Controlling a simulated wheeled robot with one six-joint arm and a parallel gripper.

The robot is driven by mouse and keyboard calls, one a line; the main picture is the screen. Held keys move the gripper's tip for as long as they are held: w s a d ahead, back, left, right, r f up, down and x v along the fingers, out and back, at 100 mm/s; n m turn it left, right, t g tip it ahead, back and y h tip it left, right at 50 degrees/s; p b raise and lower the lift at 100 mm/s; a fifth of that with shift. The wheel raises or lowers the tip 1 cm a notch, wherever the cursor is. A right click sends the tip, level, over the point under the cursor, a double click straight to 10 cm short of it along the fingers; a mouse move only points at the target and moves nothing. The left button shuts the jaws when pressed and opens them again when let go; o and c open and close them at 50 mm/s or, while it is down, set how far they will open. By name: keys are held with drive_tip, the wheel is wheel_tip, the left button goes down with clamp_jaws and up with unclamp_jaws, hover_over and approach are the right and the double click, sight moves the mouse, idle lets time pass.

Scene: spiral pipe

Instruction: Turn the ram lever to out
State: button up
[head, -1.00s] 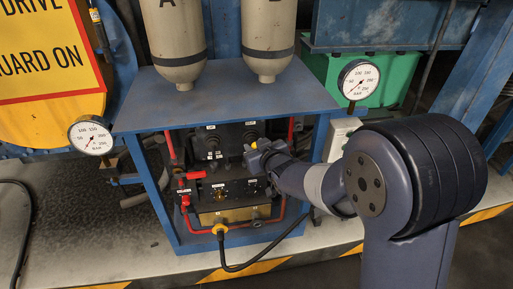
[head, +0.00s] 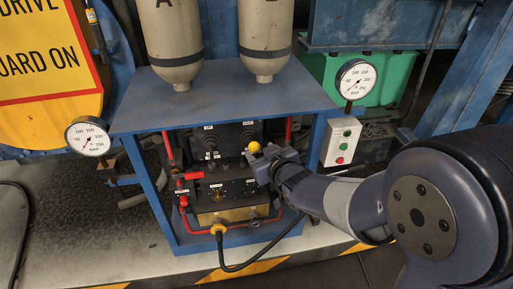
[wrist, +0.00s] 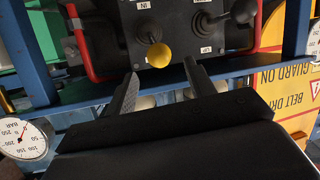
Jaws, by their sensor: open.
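A yellow ball-knob lever (head: 254,147) stands on the black control panel (head: 230,135) inside the blue frame. In the wrist view, its knob (wrist: 159,55) lies just beyond my fingertips, roughly in line with the gap between them. An upside-down "IN" label shows near its base; the label on its other side is partly hidden by the knob. My gripper (wrist: 161,70) is open and empty; in the head view, my gripper (head: 262,163) is just below the knob. I cannot tell whether it touches. A black-knobbed lever (wrist: 243,12) stands beside it.
A red pipe (wrist: 82,45) runs beside the panel. The blue frame's top (head: 225,95) overhangs it and bears two tanks. A lower panel (head: 230,190) with a red handle sits below. A button box (head: 342,142) and gauge (head: 355,79) are at the right.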

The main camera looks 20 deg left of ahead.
sight(256, 151)
drive_tip(key=v, duration=0.4)
drive_tip(key=shift+s+d+r, duration=0.1)
drive_tip(key=shift+s+d, duration=0.1)
drive_tip(key=shift+w+a, duration=0.1)
drive_tip(key=x, duration=1)
drive_tip(key=shift+w+a+f, duration=0.25)
drive_tip(key=shift+s+d+f, duration=0.15)
drive_tip(key=shift+s+f, duration=0.1)
drive_tip(key=shift+f, duration=0.25)
drive_tip(key=shift+r, duration=0.15)
